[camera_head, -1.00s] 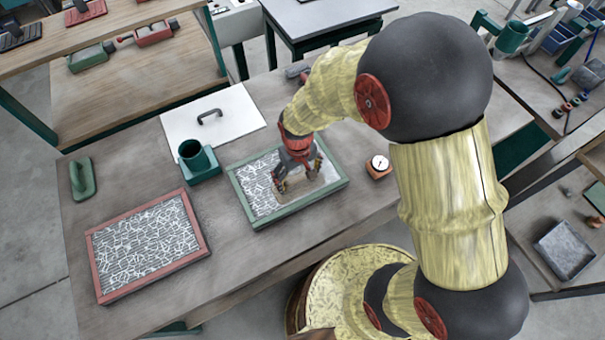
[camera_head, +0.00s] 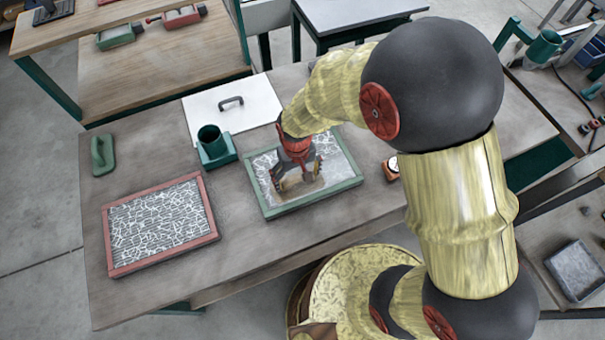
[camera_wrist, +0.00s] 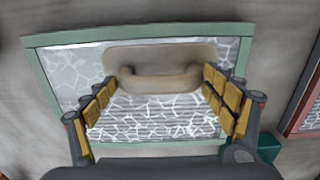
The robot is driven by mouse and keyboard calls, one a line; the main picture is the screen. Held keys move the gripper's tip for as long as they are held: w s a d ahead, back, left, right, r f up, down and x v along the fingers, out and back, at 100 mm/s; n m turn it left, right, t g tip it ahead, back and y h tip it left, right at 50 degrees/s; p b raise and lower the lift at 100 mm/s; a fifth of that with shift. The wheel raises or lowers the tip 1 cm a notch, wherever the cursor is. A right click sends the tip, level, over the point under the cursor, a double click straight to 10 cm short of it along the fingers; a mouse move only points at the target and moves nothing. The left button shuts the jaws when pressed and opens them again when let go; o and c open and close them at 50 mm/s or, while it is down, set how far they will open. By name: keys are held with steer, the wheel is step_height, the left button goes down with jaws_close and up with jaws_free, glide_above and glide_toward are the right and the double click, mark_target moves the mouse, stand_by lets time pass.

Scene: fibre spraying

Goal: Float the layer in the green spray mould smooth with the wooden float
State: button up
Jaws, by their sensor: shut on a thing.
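The green spray mould (camera_head: 313,200) lies flat on the bench; it also shows in the wrist view (camera_wrist: 130,34). My gripper (camera_head: 297,184) is over its left-middle part, with its fingers (camera_wrist: 160,95) shut on the handle of the wooden float (camera_wrist: 160,52). The float's plate lies flat over the layer, seemingly touching it; its underside is hidden. In the wrist view, white fibre strands show over ribbed ground on the near side (camera_wrist: 150,120), and the far left corner looks greyer.
A red-framed mould (camera_head: 213,205) with white fibres stands to the left. A small gauge (camera_head: 391,168) sits close right of the mould.

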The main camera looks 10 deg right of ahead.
steer(key=shift+s+a, duration=0.25)
steer(key=shift+a, duration=0.85)
steer(key=shift+w+d+f, duration=0.15)
steer(key=shift+w+d, duration=0.05)
steer(key=shift+d, duration=0.9)
steer(key=shift+w+d+r, duration=0.1)
steer(key=shift+w+d, duration=0.2)
steer(key=shift+d, duration=0.6)
steer(key=shift+w+d+r, duration=0.1)
steer(key=shift+w+d, duration=0.15)
steer(key=shift+d, duration=0.6)
steer(key=shift+w+d+f, duration=0.1)
steer(key=shift+w+d, duration=0.2)
steer(key=shift+d, duration=0.65)
steer(key=shift+w+d+f, duration=0.1)
steer(key=shift+w+d, duration=0.15)
steer(key=shift+d, duration=0.65)
steer(key=shift+w+d+r+p, duration=0.1)
steer(key=shift+w+d+p, duration=0.1)
steer(key=shift+d, duration=0.3)
steer(key=shift+w+d+r+p, duration=0.1)
steer(key=shift+d+p, duration=0.05)
steer(key=shift+d, duration=0.3)
step_height(320, 180, up, 7)
steer(key=p, duration=0.5)
